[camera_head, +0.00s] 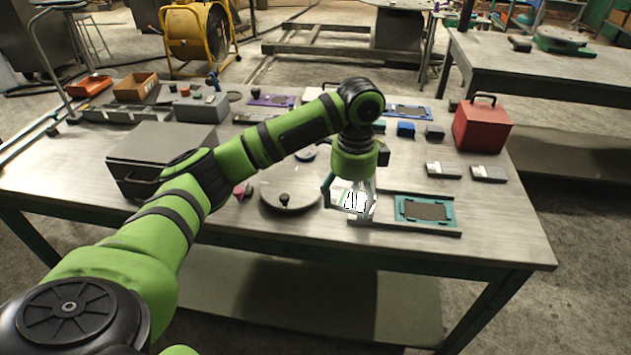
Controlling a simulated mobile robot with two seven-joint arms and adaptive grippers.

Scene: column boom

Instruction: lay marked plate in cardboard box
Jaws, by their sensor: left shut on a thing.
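My left gripper (349,203) points down over the front middle of the table and is shut on a small plate. The marked plate (356,202) is whitish with dark marks and sits between the fingertips. I cannot tell whether it still touches the surface below. The open cardboard box (136,87) is brown and stands at the table's back left, well away from the gripper. My right gripper is not in view.
A teal frame with a dark insert (425,210) lies just right of the gripper. A round lidded pan (290,194) is just left of it. A large grey case (160,158), a grey box (201,107) and an orange tray (89,86) are at left. A red toolbox (481,125) stands at right.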

